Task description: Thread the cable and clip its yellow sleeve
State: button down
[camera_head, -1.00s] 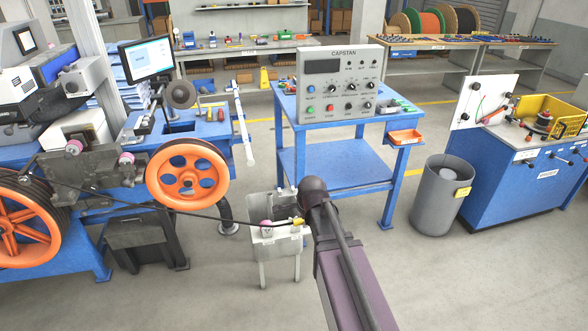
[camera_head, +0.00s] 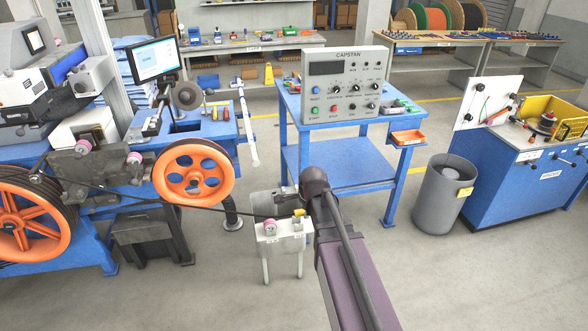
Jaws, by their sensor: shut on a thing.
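The dark cable (camera_head: 225,208) runs from the left machine, along the underside of the orange pulley wheel (camera_head: 192,174), to a small white stand (camera_head: 283,240). A pink roller (camera_head: 270,227) sits on the stand's front left. The yellow sleeve (camera_head: 298,212) shows small above the stand's right end, beside my dark wrist. A small pale yellowish piece, perhaps the clip (camera_head: 297,224), sits just below it; I cannot tell whether they touch. My gripper (camera_head: 304,207) is mostly hidden by my wrist and is shut on the cable near the sleeve.
A blue cart with the capstan panel (camera_head: 344,85) stands just behind my wrist. A grey bin (camera_head: 441,195) and a blue cabinet (camera_head: 530,185) are at the right. A large orange-spoked reel (camera_head: 25,222) is at the lower left.

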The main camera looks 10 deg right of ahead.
notch_tip(320, 180, up, 13)
jog(key=w+a+p, duration=0.2)
jog(key=a+p, duration=0.1)
jog(key=p, duration=0.8)
jog(key=shift+w+f, duration=0.15)
jog(key=shift+w, duration=0.15)
jog(key=w, duration=1.2)
jog(key=shift+f, duration=0.1)
notch_tip(320, 180, down, 4)
jog(key=b, duration=0.4)
jog(key=shift+f, duration=0.2)
jog(key=shift+s, duration=0.15)
